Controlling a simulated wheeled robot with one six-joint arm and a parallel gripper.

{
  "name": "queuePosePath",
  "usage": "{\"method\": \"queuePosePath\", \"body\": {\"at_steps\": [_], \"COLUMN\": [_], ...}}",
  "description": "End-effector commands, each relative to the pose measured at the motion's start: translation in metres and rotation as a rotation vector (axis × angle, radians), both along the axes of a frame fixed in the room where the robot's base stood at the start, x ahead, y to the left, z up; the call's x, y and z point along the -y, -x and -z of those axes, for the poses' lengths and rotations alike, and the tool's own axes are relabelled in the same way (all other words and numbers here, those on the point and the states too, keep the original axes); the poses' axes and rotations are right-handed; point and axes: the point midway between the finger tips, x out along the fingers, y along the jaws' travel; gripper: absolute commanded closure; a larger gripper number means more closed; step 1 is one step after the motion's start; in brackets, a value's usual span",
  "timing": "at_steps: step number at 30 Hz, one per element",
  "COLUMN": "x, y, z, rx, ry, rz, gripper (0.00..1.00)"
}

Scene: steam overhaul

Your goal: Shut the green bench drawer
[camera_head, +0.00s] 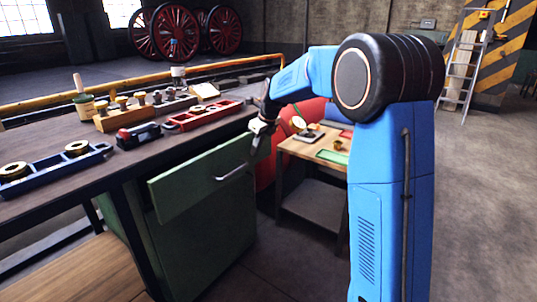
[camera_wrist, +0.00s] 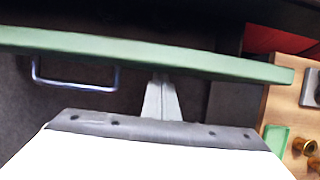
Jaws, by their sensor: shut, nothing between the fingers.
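The green bench drawer (camera_head: 190,182) stands out from the green cabinet (camera_head: 205,240) under the workbench, so it is partly open. Its metal handle (camera_head: 232,173) is on the front face. In the wrist view the drawer front (camera_wrist: 150,53) crosses the picture as a green band, with the handle (camera_wrist: 75,82) to the left of my fingers. My gripper (camera_head: 258,150) is shut and empty at the right end of the drawer front. In the wrist view its fingertips (camera_wrist: 160,78) reach the front's near edge; I cannot tell whether they touch it.
The workbench top (camera_head: 130,170) above the drawer carries a blue tray (camera_head: 55,170), a red tray (camera_head: 205,117) and several parts. A small wooden table (camera_head: 300,150) with a green tray (camera_head: 332,157) stands just right of the drawer. Open floor (camera_head: 480,220) lies at the right.

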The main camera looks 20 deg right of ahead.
Motion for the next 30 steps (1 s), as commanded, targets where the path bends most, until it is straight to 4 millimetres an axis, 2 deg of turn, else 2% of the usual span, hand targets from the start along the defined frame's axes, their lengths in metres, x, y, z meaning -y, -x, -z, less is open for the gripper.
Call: {"method": "queuePosePath", "body": {"at_steps": [6,12,30], "x": [-0.021,-0.032,-0.033], "y": [-0.03,-0.044,-0.047], "z": [0.0,0.0,0.0], "rx": [0.0,-0.001,0.0], "ry": [0.0,-0.001,0.0], "rz": [-0.001,0.0,0.0], "gripper": [1.0,1.0,1.0]}}
